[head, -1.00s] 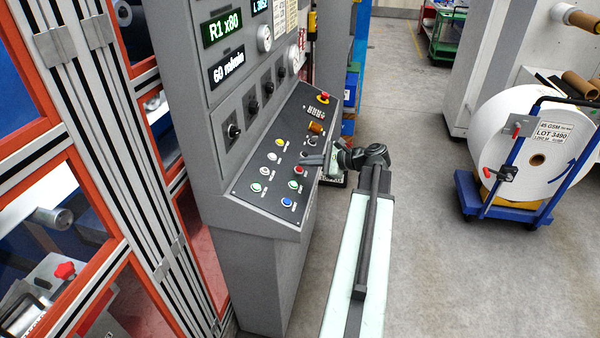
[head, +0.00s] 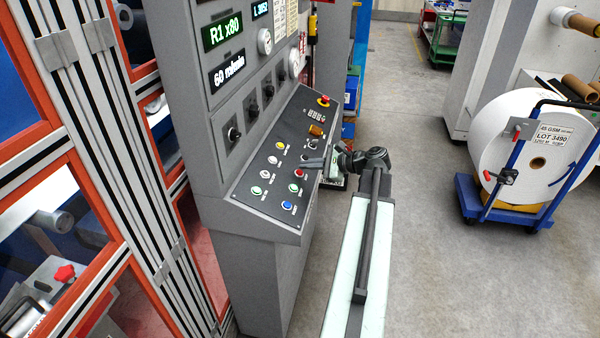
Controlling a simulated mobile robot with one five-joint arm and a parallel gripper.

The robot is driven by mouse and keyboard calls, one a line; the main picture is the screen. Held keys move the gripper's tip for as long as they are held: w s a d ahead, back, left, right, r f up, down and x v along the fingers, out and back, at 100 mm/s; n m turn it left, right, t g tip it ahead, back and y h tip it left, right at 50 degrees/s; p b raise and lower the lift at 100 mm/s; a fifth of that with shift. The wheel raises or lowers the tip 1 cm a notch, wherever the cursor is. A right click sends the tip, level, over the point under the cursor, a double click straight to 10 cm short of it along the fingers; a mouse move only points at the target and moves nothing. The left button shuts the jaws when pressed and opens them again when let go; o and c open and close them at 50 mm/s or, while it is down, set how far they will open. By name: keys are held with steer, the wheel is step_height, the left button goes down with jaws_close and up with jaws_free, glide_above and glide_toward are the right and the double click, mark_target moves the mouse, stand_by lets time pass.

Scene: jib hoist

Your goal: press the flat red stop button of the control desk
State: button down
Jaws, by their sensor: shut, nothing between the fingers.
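The control desk (head: 240,205) has a sloping dark panel with several round buttons. The flat red button (head: 298,173) is in the right column, above a green button (head: 293,188) and a blue button (head: 287,205). A separate red mushroom knob on a yellow base (head: 324,100) is at the panel's far top end. My gripper (head: 305,164) is shut and empty, reaching in from the right over the panel's right edge. Its tip shows just above the flat red button in the picture. I cannot tell whether it touches anything.
An orange-brown part (head: 316,130) sits farther up the panel. An upright cabinet with dark knobs (head: 233,134) rises behind. A blue trolley (head: 470,192) with a large white roll stands right. The floor between is clear.

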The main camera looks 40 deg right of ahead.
steer(key=shift+f, duration=0.1)
stand_by(0.7)
steer(key=shift+w+a+f+b, duration=0.1)
steer(key=shift+w+f+b, duration=0.05)
steer(key=shift+f+b, duration=0.2)
steer(key=shift+w+a+f+b, duration=0.1)
steer(key=shift+f+b, duration=0.3)
steer(key=shift+b, duration=0.1)
stand_by(0.5)
steer(key=shift+r, duration=0.1)
steer(key=shift+s+d+r+p, duration=0.2)
steer(key=shift+s+r+p, duration=0.05)
steer(key=shift+r+p, duration=0.55)
steer(key=r+p, duration=0.1)
steer(key=s+r+p, duration=0.1)
steer(key=r+p, duration=0.1)
steer(key=d+r+p, duration=0.1)
steer(key=shift+s+r+p, duration=0.25)
steer(key=shift+s+p, duration=0.1)
